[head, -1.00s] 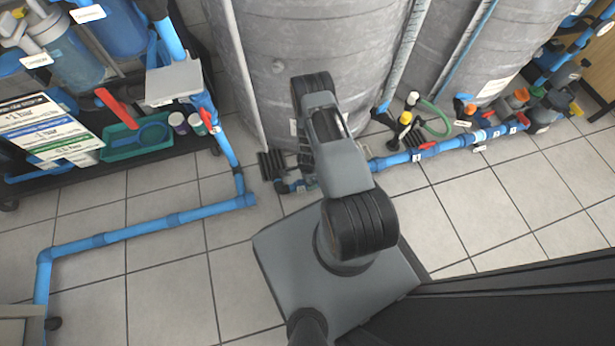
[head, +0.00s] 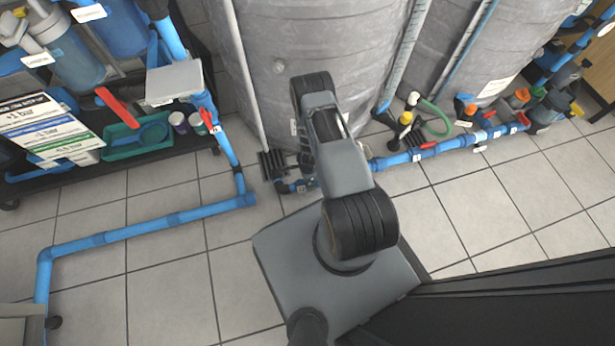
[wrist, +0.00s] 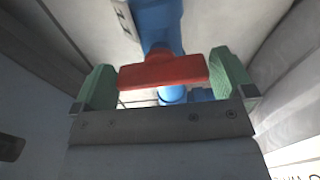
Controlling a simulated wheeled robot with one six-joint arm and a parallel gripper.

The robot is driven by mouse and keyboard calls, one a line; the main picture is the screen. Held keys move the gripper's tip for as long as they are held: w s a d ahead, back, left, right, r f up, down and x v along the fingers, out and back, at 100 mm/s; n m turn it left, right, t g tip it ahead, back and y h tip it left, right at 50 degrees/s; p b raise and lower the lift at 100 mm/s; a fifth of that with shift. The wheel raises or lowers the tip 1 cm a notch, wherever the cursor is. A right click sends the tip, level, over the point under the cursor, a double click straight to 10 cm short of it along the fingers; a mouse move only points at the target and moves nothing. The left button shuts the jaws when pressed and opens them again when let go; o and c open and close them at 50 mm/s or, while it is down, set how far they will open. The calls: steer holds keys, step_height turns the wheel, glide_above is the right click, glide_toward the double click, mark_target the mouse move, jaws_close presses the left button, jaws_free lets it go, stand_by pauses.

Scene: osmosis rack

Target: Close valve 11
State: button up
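In the wrist view, a red valve handle (wrist: 163,71) lies crosswise on a blue pipe (wrist: 158,22). My gripper (wrist: 170,84) has two green fingertips, spread wide, one beside each end of the handle. The gaps at both ends look very small, and I cannot tell whether the fingertips touch it. A white tag (wrist: 126,20) sits beside the pipe, but its number is not readable. In the head view my arm hides the gripper and this handle.
Large grey tanks (head: 300,45) stand behind my arm. A blue floor pipe (head: 150,229) runs at left, and another blue pipe with red handles (head: 430,146) runs at right. A rack with a green tray (head: 138,139) stands at left.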

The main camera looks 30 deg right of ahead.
step_height(320, 180, up, 14)
steer(key=p, duration=1.1)
steer(key=shift+p, duration=0.3)
steer(key=shift+f, duration=0.1)
